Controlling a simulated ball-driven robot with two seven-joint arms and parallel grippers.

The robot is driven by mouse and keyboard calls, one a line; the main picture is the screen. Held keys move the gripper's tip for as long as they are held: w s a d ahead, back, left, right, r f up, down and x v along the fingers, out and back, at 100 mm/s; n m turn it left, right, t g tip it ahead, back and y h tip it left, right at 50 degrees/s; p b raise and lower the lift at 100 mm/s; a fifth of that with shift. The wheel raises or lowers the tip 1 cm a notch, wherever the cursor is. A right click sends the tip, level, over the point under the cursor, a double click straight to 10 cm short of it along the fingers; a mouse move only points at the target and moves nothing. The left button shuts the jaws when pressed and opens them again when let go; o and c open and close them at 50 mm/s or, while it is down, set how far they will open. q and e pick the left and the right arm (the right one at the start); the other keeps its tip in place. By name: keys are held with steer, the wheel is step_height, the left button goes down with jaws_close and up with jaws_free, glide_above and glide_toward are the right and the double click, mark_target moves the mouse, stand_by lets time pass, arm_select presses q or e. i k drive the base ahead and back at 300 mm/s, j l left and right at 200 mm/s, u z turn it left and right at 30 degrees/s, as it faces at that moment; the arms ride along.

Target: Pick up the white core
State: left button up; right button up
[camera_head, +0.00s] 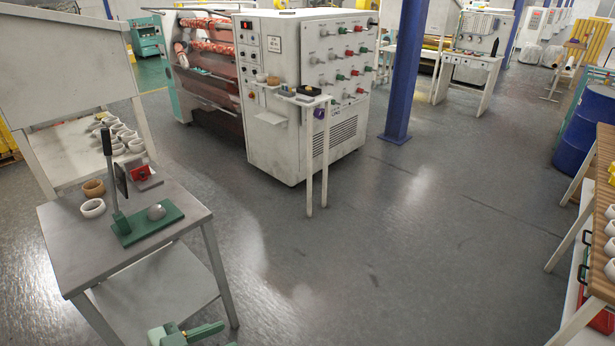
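A white core (92,208), a short ring, lies on the grey metal table (75,245) at the left. A brown core (93,187) lies just behind it. More white cores (122,133) are grouped on the white bench behind the table. Part of what looks like my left gripper (188,334), pale and green, shows at the bottom edge, below and right of the table and apart from the cores. It is cut off, so its opening cannot be told. My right gripper is out of view.
A green-based lever tool (146,224) stands on the table, right of the white core, with a red device (141,173) behind. A large white machine (300,90) and a blue pillar (404,80) stand farther back. The middle floor is clear. A shelf with white cores (610,247) is at right.

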mark_target(261, 78)
steer(key=i, duration=0.6)
steer(key=i+j+z, duration=0.1)
steer(key=i, duration=0.45)
steer(key=i+j, duration=0.15)
steer(key=i, duration=0.4)
steer(key=i+l, duration=0.1)
steer(key=i, duration=1.15)
steer(key=i+j+u, duration=0.1)
steer(key=i+u, duration=0.65)
steer(key=i+l+u, duration=0.15)
steer(key=u, duration=0.2)
steer(key=i+u, duration=0.4)
steer(key=i, duration=0.7)
steer(key=i+z, duration=0.75)
steer(key=i+j+z, duration=0.2)
steer(key=z, duration=0.2)
steer(key=i+j+z, duration=0.4)
